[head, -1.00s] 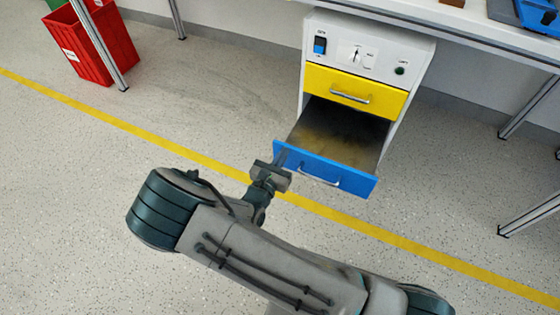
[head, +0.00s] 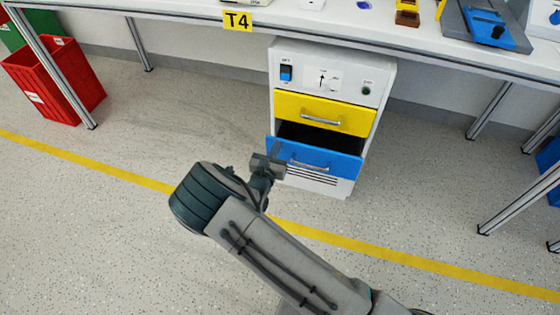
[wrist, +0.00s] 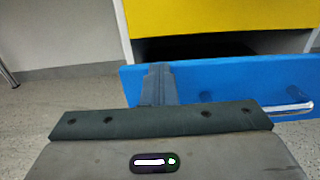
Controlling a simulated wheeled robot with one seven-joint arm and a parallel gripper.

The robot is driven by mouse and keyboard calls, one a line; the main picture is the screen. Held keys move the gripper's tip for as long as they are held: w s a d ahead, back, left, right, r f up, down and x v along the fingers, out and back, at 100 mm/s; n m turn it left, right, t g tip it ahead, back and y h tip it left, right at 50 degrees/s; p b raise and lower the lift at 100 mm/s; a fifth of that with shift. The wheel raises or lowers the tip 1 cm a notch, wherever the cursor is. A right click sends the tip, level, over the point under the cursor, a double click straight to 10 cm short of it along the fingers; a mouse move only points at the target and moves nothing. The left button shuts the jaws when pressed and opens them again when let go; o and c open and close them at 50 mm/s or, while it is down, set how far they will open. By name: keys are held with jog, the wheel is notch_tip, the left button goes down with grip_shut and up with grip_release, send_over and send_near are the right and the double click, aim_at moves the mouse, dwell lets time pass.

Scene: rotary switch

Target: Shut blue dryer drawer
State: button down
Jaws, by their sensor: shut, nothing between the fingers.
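The blue drawer (head: 318,160) is the lower drawer of the white dryer cabinet (head: 374,80). It stands partly open, with a dark gap above its front. The wrist view shows the blue front (wrist: 225,80) and its metal handle (wrist: 290,108) at the right. My gripper (head: 274,152) is at the left part of the blue front, left of the handle. It is shut and empty; in the wrist view its closed fingers (wrist: 159,82) point at the front and overlap it. I cannot tell for certain whether they touch it.
The yellow drawer (head: 324,112) above is shut. A workbench (head: 180,8) runs over the cabinet, with metal legs on both sides. A red bin (head: 55,82) stands at the left. The speckled floor around the cabinet's front is free.

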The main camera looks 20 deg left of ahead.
jog(key=w, duration=0.5)
jog(key=shift+a, duration=0.25)
jog(key=shift+s, duration=0.1)
